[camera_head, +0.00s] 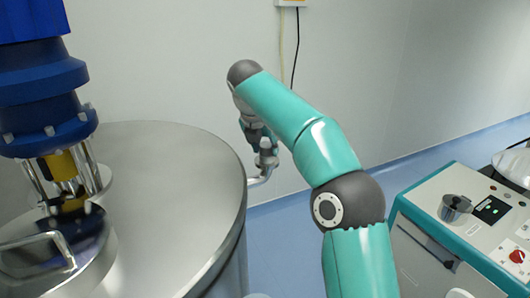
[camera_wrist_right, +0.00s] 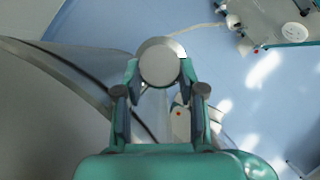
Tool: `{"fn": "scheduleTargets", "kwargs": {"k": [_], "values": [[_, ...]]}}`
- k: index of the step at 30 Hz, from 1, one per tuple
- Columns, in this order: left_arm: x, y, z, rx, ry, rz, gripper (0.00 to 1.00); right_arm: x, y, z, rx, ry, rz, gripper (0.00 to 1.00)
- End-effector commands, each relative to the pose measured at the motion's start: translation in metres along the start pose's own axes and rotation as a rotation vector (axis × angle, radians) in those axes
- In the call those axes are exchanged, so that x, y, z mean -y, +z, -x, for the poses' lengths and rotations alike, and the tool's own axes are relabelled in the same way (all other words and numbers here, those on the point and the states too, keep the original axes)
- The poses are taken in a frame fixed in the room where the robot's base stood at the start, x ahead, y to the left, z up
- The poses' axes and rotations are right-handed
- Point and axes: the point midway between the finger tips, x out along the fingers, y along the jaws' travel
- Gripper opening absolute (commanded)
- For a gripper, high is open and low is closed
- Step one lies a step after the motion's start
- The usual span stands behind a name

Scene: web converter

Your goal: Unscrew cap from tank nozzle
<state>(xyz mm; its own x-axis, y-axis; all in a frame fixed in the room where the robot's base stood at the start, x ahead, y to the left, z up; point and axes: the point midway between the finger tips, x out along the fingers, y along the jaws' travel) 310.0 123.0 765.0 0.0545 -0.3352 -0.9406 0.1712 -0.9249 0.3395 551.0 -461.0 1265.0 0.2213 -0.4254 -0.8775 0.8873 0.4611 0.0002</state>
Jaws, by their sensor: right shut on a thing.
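The large steel tank (camera_head: 185,205) fills the left of the head view. Its bent nozzle pipe (camera_head: 262,179) comes out of the right side of the tank. My right gripper (camera_head: 264,146) points down over the nozzle's upper end. In the right wrist view a round, light grey metal cap (camera_wrist_right: 160,60) sits between the fingertips of my right gripper (camera_wrist_right: 160,76), which is shut on it. The fingers and the cap hide most of the nozzle, so I cannot tell whether the cap still touches it. My left gripper is not in view.
A blue motor unit (camera_head: 42,90) stands on the tank lid at the left. A teal and white machine (camera_head: 465,215) with a small metal pot (camera_head: 455,208) stands at the right. Blue floor (camera_head: 275,222) lies between tank and machine. A pale wall is behind.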

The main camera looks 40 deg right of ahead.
Motion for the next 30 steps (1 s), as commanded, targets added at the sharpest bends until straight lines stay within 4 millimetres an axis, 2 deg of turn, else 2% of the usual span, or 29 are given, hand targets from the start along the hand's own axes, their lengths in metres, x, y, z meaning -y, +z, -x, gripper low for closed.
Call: {"fn": "scheduleTargets", "kwargs": {"k": [5, 13, 21, 22, 25, 26, 30], "values": [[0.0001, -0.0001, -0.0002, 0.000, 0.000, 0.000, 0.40, 0.0021, -0.0004, -0.0009, -0.005, 0.013, 0.030, 0.00], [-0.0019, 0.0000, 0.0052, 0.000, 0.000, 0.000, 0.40, 0.0068, 0.0008, -0.0005, -0.006, 0.146, 0.275, 0.00], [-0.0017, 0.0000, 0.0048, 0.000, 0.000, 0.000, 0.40, 0.0061, -0.0002, -0.0016, -0.006, 0.163, 0.308, 0.00], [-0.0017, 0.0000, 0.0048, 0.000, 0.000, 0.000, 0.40, 0.0061, -0.0003, -0.0015, -0.006, 0.163, 0.307, 0.41], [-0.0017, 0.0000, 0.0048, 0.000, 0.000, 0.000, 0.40, 0.0060, -0.0001, -0.0015, -0.005, 0.163, 0.307, 0.57], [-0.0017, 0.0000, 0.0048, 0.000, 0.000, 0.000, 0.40, 0.0059, 0.0000, -0.0014, -0.005, 0.163, 0.307, 0.60], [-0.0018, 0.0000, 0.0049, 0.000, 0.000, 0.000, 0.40, 0.0056, 0.0003, -0.0010, -0.003, 0.165, 0.306, 0.60]]}}
